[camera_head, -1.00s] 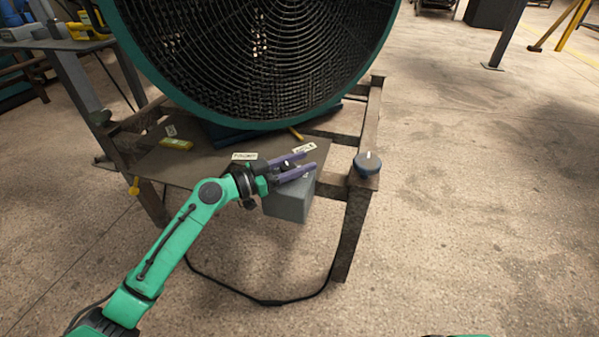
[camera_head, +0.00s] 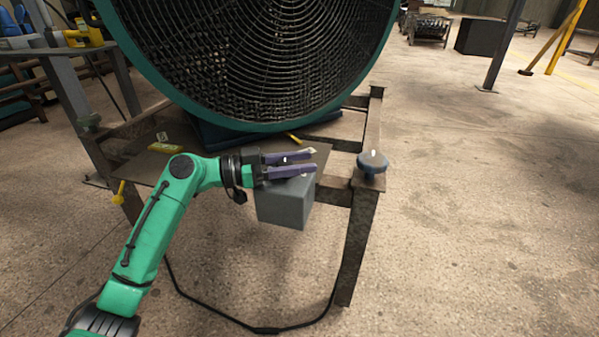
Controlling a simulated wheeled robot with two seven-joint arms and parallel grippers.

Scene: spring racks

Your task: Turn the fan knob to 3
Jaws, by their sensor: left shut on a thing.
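The large round fan (camera_head: 255,60) with a green rim stands on a brown metal stand. A grey box (camera_head: 285,208) sits at the stand's front edge. My left gripper (camera_head: 311,160) reaches over the top of this box from the left, its purple fingers lying nearly level. The fingers are closed on a small knob on the box, mostly hidden; only a small white mark shows between them. A separate dark blue-grey knob (camera_head: 372,163) with a white mark sits on the stand's front right corner, apart from the fingers. My right gripper is out of view.
A black cable runs along the floor below the stand (camera_head: 359,245). A yellow object (camera_head: 164,145) lies on the stand's left side, and a yellow knob (camera_head: 119,192) sticks out at its left edge.

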